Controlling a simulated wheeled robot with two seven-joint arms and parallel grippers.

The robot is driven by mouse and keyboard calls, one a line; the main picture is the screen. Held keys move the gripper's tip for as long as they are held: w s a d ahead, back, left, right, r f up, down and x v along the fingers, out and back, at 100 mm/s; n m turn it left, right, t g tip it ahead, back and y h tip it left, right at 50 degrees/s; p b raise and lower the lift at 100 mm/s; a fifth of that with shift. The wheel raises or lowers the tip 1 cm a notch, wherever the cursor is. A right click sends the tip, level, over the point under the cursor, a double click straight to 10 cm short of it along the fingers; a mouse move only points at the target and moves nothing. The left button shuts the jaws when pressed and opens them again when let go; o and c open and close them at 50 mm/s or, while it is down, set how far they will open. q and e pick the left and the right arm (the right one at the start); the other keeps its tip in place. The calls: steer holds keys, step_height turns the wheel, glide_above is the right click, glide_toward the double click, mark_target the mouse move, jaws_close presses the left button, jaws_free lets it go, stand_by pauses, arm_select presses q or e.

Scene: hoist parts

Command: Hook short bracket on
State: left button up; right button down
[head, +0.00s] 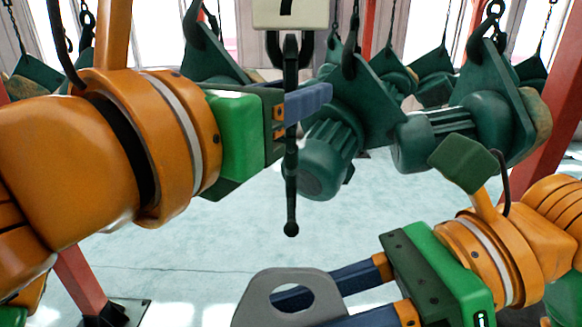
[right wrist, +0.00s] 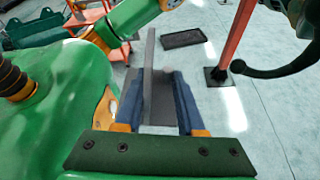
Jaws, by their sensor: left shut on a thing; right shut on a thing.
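The short bracket (head: 307,307) is a grey plate with a rounded top and a large hole, at the bottom middle of the head view. My right gripper (head: 325,304) is shut on it; in the right wrist view the bracket (right wrist: 150,75) stands edge-on between the blue fingers. A dark hook (head: 291,185) with a ball tip hangs under a pale block marked 7 (head: 290,13). My left gripper (head: 305,102) is shut on the hook's upper part. The bracket is below the ball tip and apart from it. In the right wrist view the hook (right wrist: 275,70) is at upper right.
Green hoist units with motors (head: 340,140) hang from chains behind the hook, some at the right (head: 470,125). A red post (head: 560,130) stands at right. A black tray (right wrist: 183,38) lies on the floor. The pale floor (head: 200,250) below the hook is largely clear.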

steer(key=w, duration=0.6)
steer(key=shift+w+f+m+g, duration=0.3)
steer(key=shift+f+m, duration=0.1)
steer(key=shift+w, duration=0.1)
stand_by(0.5)
steer(key=shift+w+f, duration=0.2)
steer(key=shift+w, duration=0.5)
steer(key=shift+w+f, duration=0.35)
steer(key=shift+w, duration=0.25)
